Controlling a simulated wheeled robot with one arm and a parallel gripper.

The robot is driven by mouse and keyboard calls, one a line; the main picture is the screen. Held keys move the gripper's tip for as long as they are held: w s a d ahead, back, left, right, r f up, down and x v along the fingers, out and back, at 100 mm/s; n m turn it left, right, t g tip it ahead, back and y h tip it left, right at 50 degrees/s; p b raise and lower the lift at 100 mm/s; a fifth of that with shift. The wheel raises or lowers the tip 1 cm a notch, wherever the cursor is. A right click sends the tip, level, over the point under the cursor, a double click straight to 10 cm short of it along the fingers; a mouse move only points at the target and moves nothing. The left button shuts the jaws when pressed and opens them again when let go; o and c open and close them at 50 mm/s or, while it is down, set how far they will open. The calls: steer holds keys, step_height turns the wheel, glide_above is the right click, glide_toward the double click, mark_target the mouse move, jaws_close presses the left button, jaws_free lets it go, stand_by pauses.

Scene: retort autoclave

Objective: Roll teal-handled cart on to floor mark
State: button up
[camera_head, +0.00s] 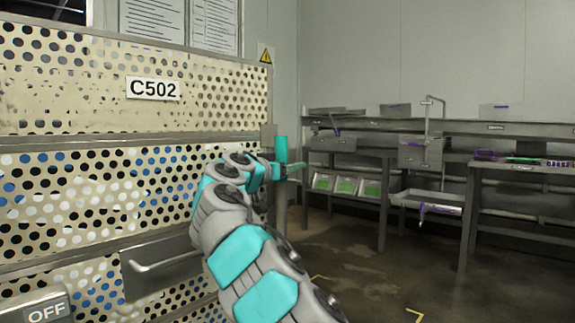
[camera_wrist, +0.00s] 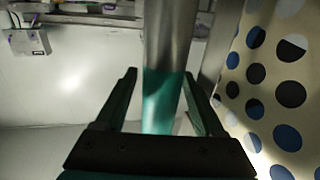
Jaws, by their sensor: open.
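The cart (camera_head: 95,165) fills the left of the head view, with cream perforated panels, a C502 label and blue showing through some holes. Its upright post at the right edge has a teal handle section (camera_head: 281,150). The handle also shows in the wrist view (camera_wrist: 160,100), below bare metal. My gripper (camera_wrist: 160,73) is open, one dark finger on each side of the post as seen there; I cannot tell whether either touches it. In the head view my arm partly hides the cart's right side. Yellow floor mark pieces (camera_head: 415,314) show on the floor at the bottom.
Metal workbenches (camera_head: 450,130) with trays, a tap and small items line the back wall. A tray of green items (camera_head: 345,186) sits under the left bench. Brown floor (camera_head: 365,255) between cart and benches is clear.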

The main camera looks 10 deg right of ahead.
jaws_close()
stand_by(0.7)
stand_by(0.8)
